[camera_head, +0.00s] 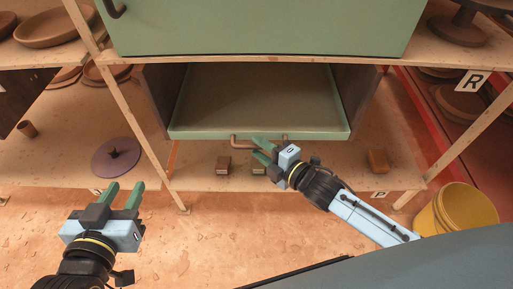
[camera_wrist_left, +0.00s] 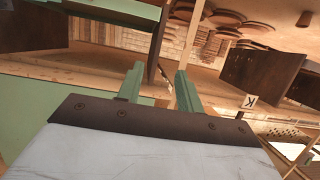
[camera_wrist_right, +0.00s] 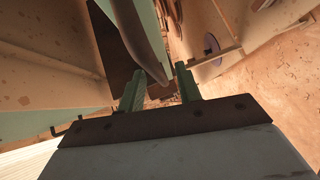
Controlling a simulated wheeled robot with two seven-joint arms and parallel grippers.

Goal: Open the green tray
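The green tray (camera_head: 258,95) sits in a dark-sided opening under a large green panel, and its inside and front edge show in the head view. A copper-coloured handle (camera_head: 240,139) is on its front. My right gripper (camera_head: 261,150) is at the handle, fingers apart and pointing left. In the right wrist view, a brownish curved bar (camera_wrist_right: 146,45), probably the handle, reaches down between the open fingers (camera_wrist_right: 160,88); I cannot tell whether they touch it. My left gripper (camera_head: 125,194) is open and empty, low at the left, away from the tray.
The green panel (camera_head: 260,25) with a dark handle (camera_head: 115,9) is above the tray. Small blocks (camera_head: 223,164) (camera_head: 377,161) lie on the shelf below. A purple disc (camera_head: 116,156) is at left, a yellow bucket (camera_head: 462,211) at right. The floor in front is clear.

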